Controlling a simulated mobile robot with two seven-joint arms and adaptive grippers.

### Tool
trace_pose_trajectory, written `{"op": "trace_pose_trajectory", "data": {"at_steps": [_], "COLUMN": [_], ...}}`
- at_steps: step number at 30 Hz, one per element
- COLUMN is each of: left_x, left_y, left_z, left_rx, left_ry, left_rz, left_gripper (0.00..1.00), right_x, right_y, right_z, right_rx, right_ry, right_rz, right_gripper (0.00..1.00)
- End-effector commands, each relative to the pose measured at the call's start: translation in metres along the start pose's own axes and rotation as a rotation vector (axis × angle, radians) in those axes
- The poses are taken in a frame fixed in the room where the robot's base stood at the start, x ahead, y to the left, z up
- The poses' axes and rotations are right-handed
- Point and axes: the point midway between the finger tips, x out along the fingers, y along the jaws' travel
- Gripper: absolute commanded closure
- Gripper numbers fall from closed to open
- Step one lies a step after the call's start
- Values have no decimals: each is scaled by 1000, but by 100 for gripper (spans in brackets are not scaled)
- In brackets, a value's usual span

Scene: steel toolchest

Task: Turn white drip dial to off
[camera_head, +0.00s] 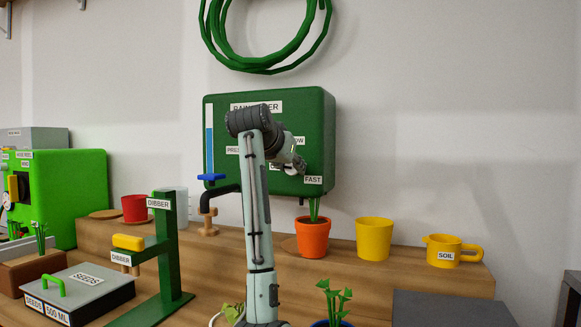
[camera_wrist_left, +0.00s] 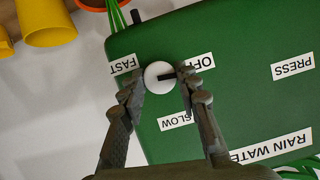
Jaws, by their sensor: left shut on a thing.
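The white drip dial (camera_wrist_left: 155,84) shows in the left wrist view as a round knob with a black pointer, on the front of the green rain water box (camera_wrist_left: 240,100). The pointer points right in that view, towards the OFF label (camera_wrist_left: 206,61), which a finger partly covers. The FAST label (camera_wrist_left: 124,65) is on the left and SLOW (camera_wrist_left: 175,121) is below. My left gripper (camera_wrist_left: 161,88) is shut on the dial, one finger on each side. In the head view my left gripper (camera_head: 294,160) is at the box (camera_head: 321,115), and my arm hides most of the dial. My right gripper is not in view.
A black spout with a blue handle (camera_head: 211,178) sticks out at the box's lower left. An orange pot (camera_head: 312,238), a yellow pot (camera_head: 374,239) and a SOIL cup (camera_head: 443,249) stand on the shelf below. A green dibber stand (camera_head: 165,250) is left of my arm.

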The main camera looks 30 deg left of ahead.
Motion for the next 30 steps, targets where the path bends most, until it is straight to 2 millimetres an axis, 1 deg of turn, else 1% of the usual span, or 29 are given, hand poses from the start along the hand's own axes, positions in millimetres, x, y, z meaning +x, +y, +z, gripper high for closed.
{"op": "trace_pose_trajectory", "data": {"at_steps": [3,9,25,26,30], "left_x": [0,0,1,1,1], "left_y": [0,0,0,0,0], "left_z": [1,1,1,1,1], "left_rx": [-54,-107,-127,-127,-127], "left_ry": [-3,-3,-4,-4,-3], "left_rz": [24,46,54,54,54], "left_gripper": [97,97,97,66,49], "right_x": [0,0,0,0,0], "right_y": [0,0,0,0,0], "right_z": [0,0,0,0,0], "right_rx": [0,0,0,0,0], "right_ry": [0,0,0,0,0], "right_rz": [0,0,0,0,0], "right_gripper": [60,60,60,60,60]}}
